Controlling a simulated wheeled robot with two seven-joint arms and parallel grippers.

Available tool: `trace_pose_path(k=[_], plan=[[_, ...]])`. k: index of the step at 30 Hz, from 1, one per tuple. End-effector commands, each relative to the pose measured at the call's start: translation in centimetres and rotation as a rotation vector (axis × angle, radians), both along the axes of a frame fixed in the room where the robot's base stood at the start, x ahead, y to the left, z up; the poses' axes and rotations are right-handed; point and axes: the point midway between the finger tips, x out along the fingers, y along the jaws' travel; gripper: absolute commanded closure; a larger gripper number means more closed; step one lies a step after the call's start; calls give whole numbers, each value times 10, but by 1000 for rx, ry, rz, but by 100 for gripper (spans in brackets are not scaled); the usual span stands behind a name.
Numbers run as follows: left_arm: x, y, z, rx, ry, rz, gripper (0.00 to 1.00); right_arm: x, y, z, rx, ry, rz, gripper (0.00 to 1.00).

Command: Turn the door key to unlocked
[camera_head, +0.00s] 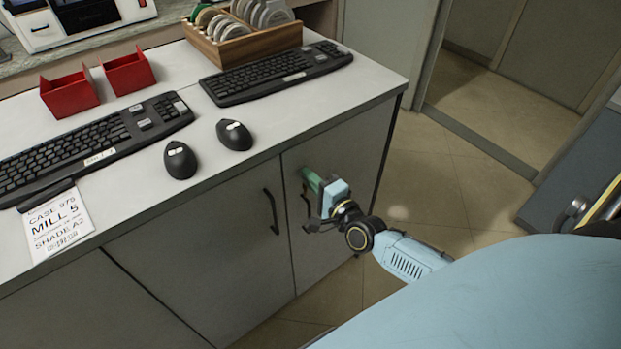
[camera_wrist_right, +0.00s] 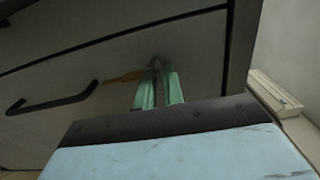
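The cabinet door (camera_head: 338,150), grey with a dark bar handle, is closed under the right end of the counter. My right gripper (camera_head: 308,178) is at its upper left part, green fingers toward the panel. In the right wrist view, the two green fingers (camera_wrist_right: 158,72) are close together with a narrow gap, their tips at the panel. A small grey piece shows at the tips, maybe the door key, but mostly hidden. I cannot tell whether the fingers grip it. An orange-brown flat shape (camera_wrist_right: 124,77) shows just left of the tips. My left gripper is not in view.
The counter (camera_head: 215,165) overhangs above, with keyboards, two mice, red bins and a wooden rack (camera_head: 244,42). Open tiled floor (camera_head: 430,190) lies to the right.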

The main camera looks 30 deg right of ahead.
Motion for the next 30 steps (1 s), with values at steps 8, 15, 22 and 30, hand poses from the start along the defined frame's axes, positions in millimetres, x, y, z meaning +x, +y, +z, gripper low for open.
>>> trace_pose_path(k=[8,15,22,30], plan=[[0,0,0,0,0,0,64,0,0,0,-2,0,0,75],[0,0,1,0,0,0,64,-7,0,0,-3,1,0,75],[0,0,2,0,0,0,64,-48,-3,-2,-3,5,1,75],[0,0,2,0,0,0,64,-102,-8,-1,-3,3,1,75]])
